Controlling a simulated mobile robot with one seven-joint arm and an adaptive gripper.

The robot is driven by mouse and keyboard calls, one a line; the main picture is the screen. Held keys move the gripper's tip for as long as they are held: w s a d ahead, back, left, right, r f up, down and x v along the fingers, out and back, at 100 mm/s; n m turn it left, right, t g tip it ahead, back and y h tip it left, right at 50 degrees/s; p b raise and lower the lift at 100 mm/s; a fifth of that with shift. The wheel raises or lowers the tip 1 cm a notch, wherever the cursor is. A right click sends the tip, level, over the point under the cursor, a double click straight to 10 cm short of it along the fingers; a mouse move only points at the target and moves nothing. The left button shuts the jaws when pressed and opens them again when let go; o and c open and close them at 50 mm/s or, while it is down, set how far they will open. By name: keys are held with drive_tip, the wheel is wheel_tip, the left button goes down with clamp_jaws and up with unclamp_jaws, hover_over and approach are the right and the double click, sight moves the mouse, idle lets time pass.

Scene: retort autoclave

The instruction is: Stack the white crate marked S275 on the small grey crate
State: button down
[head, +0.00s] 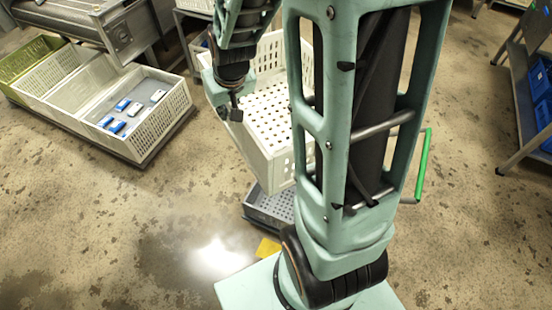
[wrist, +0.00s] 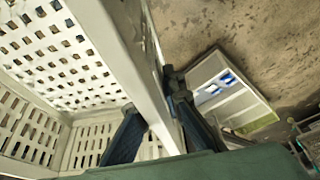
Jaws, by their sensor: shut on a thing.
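A white slotted crate (head: 252,152) hangs in the air in the middle of the head view, partly behind my arm. My gripper (head: 234,112) is shut on the top edge of its left wall. In the wrist view my gripper's fingers (wrist: 153,115) stand on either side of the crate's wall (wrist: 140,65), with the slotted inside at the left. No S275 marking is readable. The small grey crate (head: 257,211) lies on the floor below the white crate, partly hidden by it and by my arm. I cannot tell whether the two touch.
A low platform at the left carries white crates (head: 150,128) and a yellow-green crate (head: 22,62); one holds several blue and white items (head: 117,127). A metal machine (head: 85,20) stands behind. A rack with blue bins (head: 540,80) stands right. Floor at front left is clear.

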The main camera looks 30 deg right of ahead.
drive_tip(key=w+d+f+n+y+b, duration=0.2)
drive_tip(key=d+f+b, duration=0.5)
drive_tip(key=f, duration=1.1)
drive_tip(key=w+d+f+n+b, duration=0.3)
drive_tip(key=w+d+f+b, duration=0.45)
drive_tip(key=f, duration=1.15)
drive_tip(key=w+d+f+n+b, duration=0.15)
drive_tip(key=d+f+b, duration=0.55)
drive_tip(key=f, duration=1.1)
drive_tip(key=s+a+f+b, duration=0.9)
drive_tip(key=s+f+b, duration=0.3)
drive_tip(key=f+b, duration=0.1)
drive_tip(key=shift+s+a+g+b, duration=0.3)
drive_tip(key=shift+b, duration=0.15)
drive_tip(key=shift+f+n, duration=0.15)
drive_tip(key=shift+n, duration=0.1)
